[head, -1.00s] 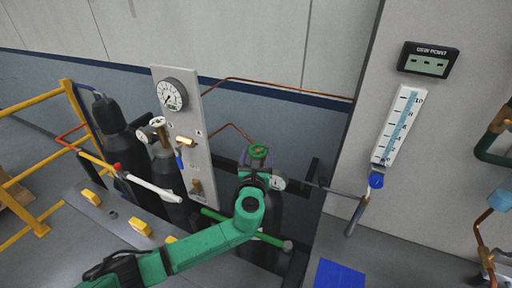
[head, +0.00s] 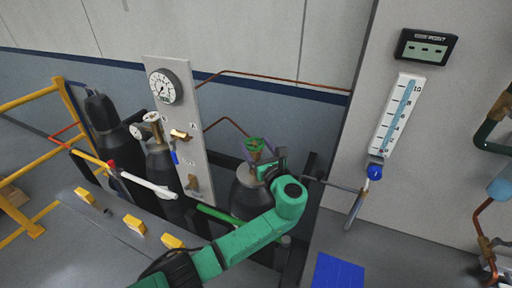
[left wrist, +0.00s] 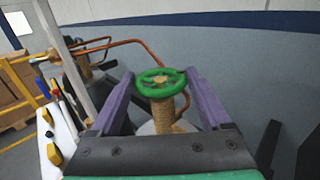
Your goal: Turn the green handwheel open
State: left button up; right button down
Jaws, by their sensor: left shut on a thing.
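The green handwheel (head: 255,145) sits on top of a dark gas cylinder (head: 246,192) in the middle of the head view. In the left wrist view the handwheel (left wrist: 160,82) shows as a spoked green ring on a brass-coloured ribbed stem (left wrist: 163,113). My left gripper (left wrist: 160,76) has its two purple fingers on opposite sides of the wheel and is shut on it. In the head view my left gripper (head: 260,157) is small and partly hidden by my green arm. My right gripper is not in view.
A panel with a round gauge (head: 165,87) stands left of the wheel, beside darker cylinders (head: 108,125). A white level scale (head: 399,115) and dew point display (head: 427,46) are on the right wall. A yellow railing (head: 36,97) is at far left.

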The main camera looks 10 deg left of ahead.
pick_arm(q)
jog(key=shift+r, duration=0.2)
jog(key=o, duration=1.2)
jog(key=shift+w, duration=0.1)
jog(key=shift+f, duration=0.15)
jog(key=b+v, duration=0.4)
jog(key=v, duration=1)
jog(key=shift+s+b, duration=0.25)
jog(key=shift+b, duration=0.15)
jog(key=shift+d, duration=0.1)
